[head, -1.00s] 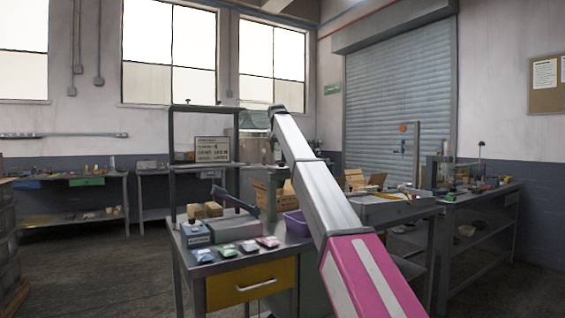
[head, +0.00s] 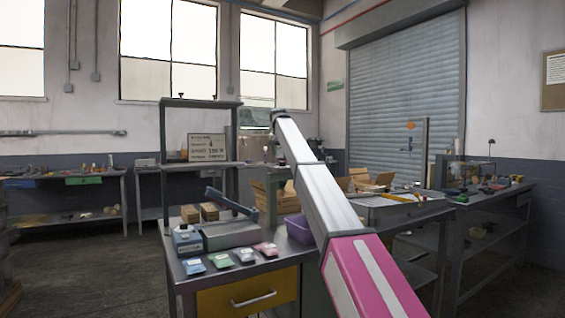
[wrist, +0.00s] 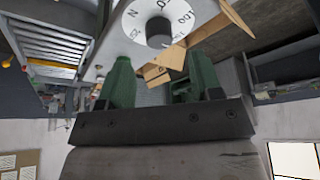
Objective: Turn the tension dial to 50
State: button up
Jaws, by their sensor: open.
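In the wrist view, a round white dial plate (wrist: 177,14) with dark marks around it lies at the top. A dark grey round knob (wrist: 159,31) sits at its middle. I cannot read the marks or the setting for sure. My gripper (wrist: 158,84) shows two green fingers, open, with nothing seen between them. The knob appears beyond the fingertips, apart from them. In the head view my arm reaches up and forward over the bench; its end is small and partly hidden, and I cannot make out the dial there.
A bench (head: 180,270) with a yellow drawer (head: 246,291) bears a grey machine (head: 231,235), several small packets (head: 220,260), cardboard blocks (head: 209,211) and a purple bin (head: 299,228). A shelf frame with a sign (head: 207,147) rises behind. Dark floor is free at left.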

aim_at(283, 164)
jog(key=x, duration=0.5)
jog(key=c, duration=0.9)
